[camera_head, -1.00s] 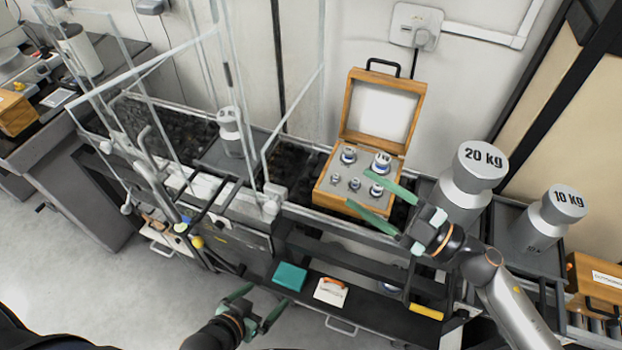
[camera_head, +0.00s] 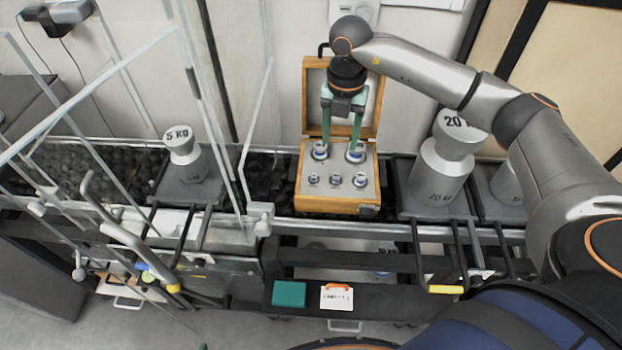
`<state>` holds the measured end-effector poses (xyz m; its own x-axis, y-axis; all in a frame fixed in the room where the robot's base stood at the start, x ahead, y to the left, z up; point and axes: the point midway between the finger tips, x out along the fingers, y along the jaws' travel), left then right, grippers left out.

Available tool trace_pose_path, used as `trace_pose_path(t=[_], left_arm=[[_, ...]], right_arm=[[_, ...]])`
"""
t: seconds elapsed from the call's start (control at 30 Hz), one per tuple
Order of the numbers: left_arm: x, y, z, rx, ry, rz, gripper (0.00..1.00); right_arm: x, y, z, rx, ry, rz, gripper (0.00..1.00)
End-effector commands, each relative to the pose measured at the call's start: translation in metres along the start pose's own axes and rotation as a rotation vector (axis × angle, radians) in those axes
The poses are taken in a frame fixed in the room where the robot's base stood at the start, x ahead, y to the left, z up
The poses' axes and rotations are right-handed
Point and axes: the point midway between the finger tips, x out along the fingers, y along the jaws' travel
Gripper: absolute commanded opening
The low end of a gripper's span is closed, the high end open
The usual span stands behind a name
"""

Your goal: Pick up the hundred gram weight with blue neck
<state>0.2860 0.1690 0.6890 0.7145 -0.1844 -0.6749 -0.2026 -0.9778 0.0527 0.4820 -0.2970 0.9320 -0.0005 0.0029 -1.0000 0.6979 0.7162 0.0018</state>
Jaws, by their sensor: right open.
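The open wooden weight box (camera_head: 303,190) stands on the bench in the middle of the view. Its grey insert holds several small metal weights. Two larger ones sit in the back row, a left one (camera_head: 320,151) and a right one (camera_head: 356,154), both with blue around the neck. Smaller ones sit in the front row (camera_head: 336,180). Markings are too small to read, so I cannot tell which is the hundred gram. My right gripper (camera_head: 339,146) points down over the back row, open and empty, one green finger near each larger weight.
A large 20 kg weight (camera_head: 441,170) stands right of the box, with another big weight (camera_head: 508,183) partly behind my right arm. A 5 kg weight (camera_head: 183,157) stands left, behind clear panels. The box's raised lid (camera_head: 312,97) is behind my gripper.

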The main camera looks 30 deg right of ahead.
Motion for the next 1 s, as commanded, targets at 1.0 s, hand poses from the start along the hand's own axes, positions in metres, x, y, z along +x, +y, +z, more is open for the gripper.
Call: trace_pose_path(t=[1.0], left_arm=[[-0.004, 0.001, -0.005, -0.001, 0.001, 0.001, 1.0]], right_arm=[[0.123, 0.001, 0.001, 0.002, -0.003, -0.003, 0.59]])
